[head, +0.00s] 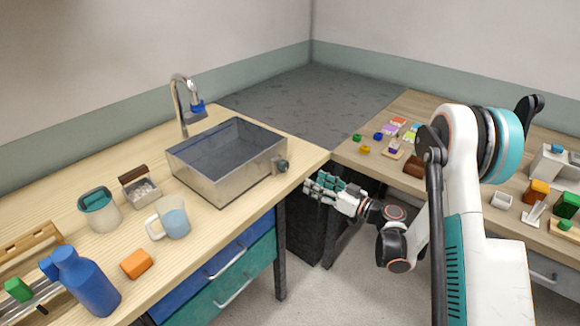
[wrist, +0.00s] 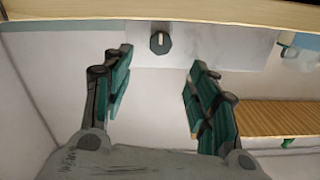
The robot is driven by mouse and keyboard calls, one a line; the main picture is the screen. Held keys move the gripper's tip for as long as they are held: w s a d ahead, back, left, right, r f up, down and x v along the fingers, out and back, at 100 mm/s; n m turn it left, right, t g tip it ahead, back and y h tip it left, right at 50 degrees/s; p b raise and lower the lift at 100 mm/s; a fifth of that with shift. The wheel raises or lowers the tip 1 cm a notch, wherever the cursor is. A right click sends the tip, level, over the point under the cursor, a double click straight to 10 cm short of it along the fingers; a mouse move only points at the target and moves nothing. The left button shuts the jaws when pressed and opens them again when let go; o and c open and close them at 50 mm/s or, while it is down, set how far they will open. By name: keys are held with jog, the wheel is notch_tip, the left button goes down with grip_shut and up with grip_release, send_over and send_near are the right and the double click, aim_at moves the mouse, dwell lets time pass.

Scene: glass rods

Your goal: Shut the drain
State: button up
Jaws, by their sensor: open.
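The grey metal sink (head: 235,187) is set on the wooden counter. A dark drain knob (head: 281,166) sits on the sink's right side. In the wrist view the knob (wrist: 160,43) is dark with a short pale mark, lying ahead and between the finger lines. My gripper (head: 317,184) is open and empty, to the right of the knob and apart from it, past the counter's right edge. Its two teal fingers stand wide apart in the wrist view (wrist: 161,62). I cannot make out the drain opening in the basin.
A faucet (head: 183,103) with a blue part stands behind the sink. A mug (head: 173,220), a canister (head: 99,209), an orange block (head: 136,264) and a blue bottle (head: 84,280) stand left. A second table (head: 430,112) with small items lies right.

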aim_at(286, 168)
jog(key=b+x, duration=0.3)
jog(key=x, duration=1)
jog(key=shift+w+a, duration=0.1)
jog(key=shift+a, duration=0.1)
jog(key=c, duration=1.1)
